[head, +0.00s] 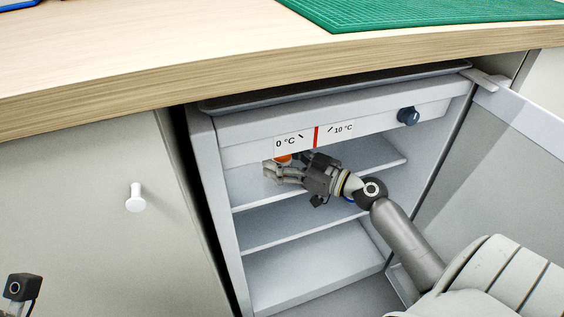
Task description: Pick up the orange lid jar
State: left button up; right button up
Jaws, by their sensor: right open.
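The orange lid (284,158) of the jar shows as a small patch inside the open fridge, on the upper shelf level just under the temperature label. The jar's body is mostly hidden behind my gripper, and the fridge's front panel hangs close above the lid. My right gripper (269,172) reaches into the fridge from the right, with its fingers pointing left. Its jaws are open and lie at the jar, overlapping it in the picture. I cannot tell whether they touch it. My left gripper's fingers are out of the picture.
The open fridge (222,160) has several shelf levels; the lower shelf (310,225) looks empty. Its door (500,180) stands open at the right. A wooden counter (120,60) with a green mat (420,12) overhangs it. A closed cabinet with a white knob (135,198) stands left.

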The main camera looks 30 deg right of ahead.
jog(key=shift+w, duration=0.1)
jog(key=shift+c, duration=0.2)
jog(key=c, duration=1.2)
jog(key=shift+r, duration=0.15)
